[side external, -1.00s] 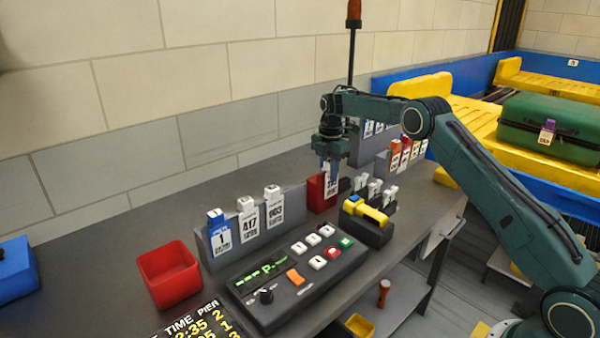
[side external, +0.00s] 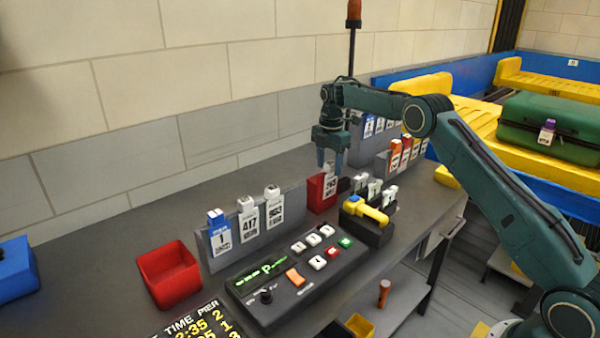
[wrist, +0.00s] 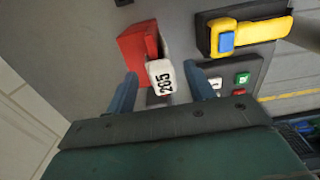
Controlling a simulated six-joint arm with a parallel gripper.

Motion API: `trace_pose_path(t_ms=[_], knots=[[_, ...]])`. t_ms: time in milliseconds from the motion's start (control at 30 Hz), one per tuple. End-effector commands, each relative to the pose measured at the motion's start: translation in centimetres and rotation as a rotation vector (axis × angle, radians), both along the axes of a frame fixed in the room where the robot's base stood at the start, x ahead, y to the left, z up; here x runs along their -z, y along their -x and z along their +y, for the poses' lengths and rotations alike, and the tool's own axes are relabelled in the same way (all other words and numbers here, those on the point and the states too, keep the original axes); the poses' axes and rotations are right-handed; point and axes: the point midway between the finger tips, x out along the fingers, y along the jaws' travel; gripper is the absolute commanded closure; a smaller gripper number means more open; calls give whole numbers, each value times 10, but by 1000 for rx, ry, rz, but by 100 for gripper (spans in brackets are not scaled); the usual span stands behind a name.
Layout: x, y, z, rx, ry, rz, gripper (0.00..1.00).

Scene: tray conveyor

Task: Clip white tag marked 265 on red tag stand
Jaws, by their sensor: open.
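The white tag (wrist: 163,76) reads 265 or 285 in the wrist view; its digits are small. It sits at the red tag stand (wrist: 134,47), against the stand's face. In the side view the white tag (side external: 330,186) also shows upright at the red stand (side external: 315,193). My gripper (side external: 329,162) is open just above the tag's top and holds nothing. In the wrist view the blue fingers of my gripper (wrist: 162,82) stand apart on either side of the tag. Whether the tag's clip is fully seated cannot be told.
A grey rack (side external: 206,252) with blue 1, white 417 and another white tag stands left. A control panel (side external: 262,315) is in front, a yellow-handled device (side external: 366,212) right. Small white-topped pieces (side external: 374,188) and a rack of orange and white tags (side external: 395,153) stand close by.

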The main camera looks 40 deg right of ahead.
Motion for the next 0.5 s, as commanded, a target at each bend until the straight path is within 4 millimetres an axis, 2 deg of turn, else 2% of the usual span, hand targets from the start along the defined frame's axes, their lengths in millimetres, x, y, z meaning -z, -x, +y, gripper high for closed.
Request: trace_pose_path(t_ms=[300, 500], knots=[[-49, -1, 0, 1, 1, -5, 47], [-70, 0, 0, 0, 1, -3, 47]])
